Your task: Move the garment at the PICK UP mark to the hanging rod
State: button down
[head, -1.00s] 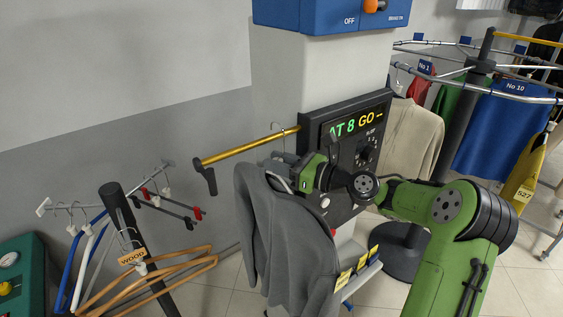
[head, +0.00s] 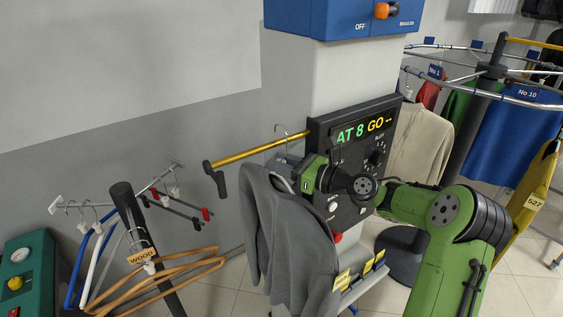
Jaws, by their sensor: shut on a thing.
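A grey garment (head: 290,245) hangs from my gripper (head: 297,178) in the middle of the head view. My gripper is shut at the top of its hanger, and the fingertips are partly hidden by the cloth and the wrist. A wire hook (head: 282,130) shows above the garment, close to the brass hanging rod (head: 250,149). The rod runs from the dark control panel to a black end bracket (head: 215,178). I cannot tell whether the hook touches the rod. No PICK UP mark can be made out.
A stand (head: 128,205) with wooden, white and blue hangers is at the left, beside a green machine (head: 30,275). The control panel (head: 350,150) reads "AT 8 GO". At the right, a round conveyor rail (head: 510,97) carries several garments, including a blue one (head: 512,128).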

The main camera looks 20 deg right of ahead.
jog(key=shift+f, duration=1.3)
jog(key=shift+f, duration=0.2)
jog(key=c, duration=0.8)
grip_release()
jog(key=shift+s+f, duration=0.1)
jog(key=b+v, duration=0.1)
jog(key=v, duration=1.4)
jog(key=shift+s+d, duration=0.25)
